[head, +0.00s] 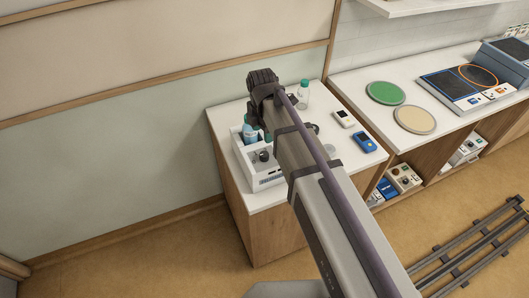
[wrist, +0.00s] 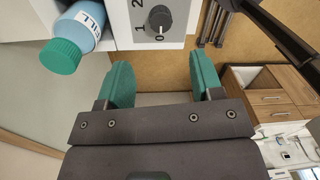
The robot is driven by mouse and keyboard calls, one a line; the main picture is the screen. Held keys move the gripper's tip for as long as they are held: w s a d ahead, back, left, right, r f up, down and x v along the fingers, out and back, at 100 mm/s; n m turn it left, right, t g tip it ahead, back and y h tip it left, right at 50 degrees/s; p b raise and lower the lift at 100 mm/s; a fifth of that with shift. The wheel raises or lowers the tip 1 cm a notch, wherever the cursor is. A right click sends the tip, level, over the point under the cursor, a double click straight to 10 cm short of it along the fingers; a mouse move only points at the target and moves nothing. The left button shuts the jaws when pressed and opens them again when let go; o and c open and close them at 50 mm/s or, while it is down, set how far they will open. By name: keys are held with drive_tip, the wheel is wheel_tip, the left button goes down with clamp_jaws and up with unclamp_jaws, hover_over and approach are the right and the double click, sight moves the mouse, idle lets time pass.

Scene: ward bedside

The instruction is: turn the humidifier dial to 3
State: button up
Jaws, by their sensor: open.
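The humidifier is a white box (head: 262,178) on the bedside cabinet, with a dark round dial (head: 264,156) on its panel. In the wrist view the dial (wrist: 159,19) shows at the top, with the marks 0, 1 and 2 beside it; the 3 is not readable. Its pointer appears to be toward 0. My gripper (wrist: 163,82) has its two green fingers wide apart, with nothing between them. The dial lies beyond the fingertips, apart from them. In the head view my own arm covers most of the gripper.
A light blue bottle with a green cap (wrist: 78,35) is close to the left finger. The cabinet top (head: 325,158) also holds a clear green-capped bottle (head: 303,95), a white device (head: 344,118) and a blue device (head: 364,142). A counter with green and beige discs stands to the right.

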sight(265, 153)
drive_tip(key=f+b, duration=1)
drive_tip(key=shift+s+d+f, duration=0.15)
drive_tip(key=shift+s+f, duration=0.05)
drive_tip(key=shift+f, duration=0.1)
drive_tip(key=shift+r, duration=0.1)
drive_tip(key=shift+c, duration=0.3)
drive_tip(key=c, duration=0.9)
drive_tip(key=shift+o, duration=0.2)
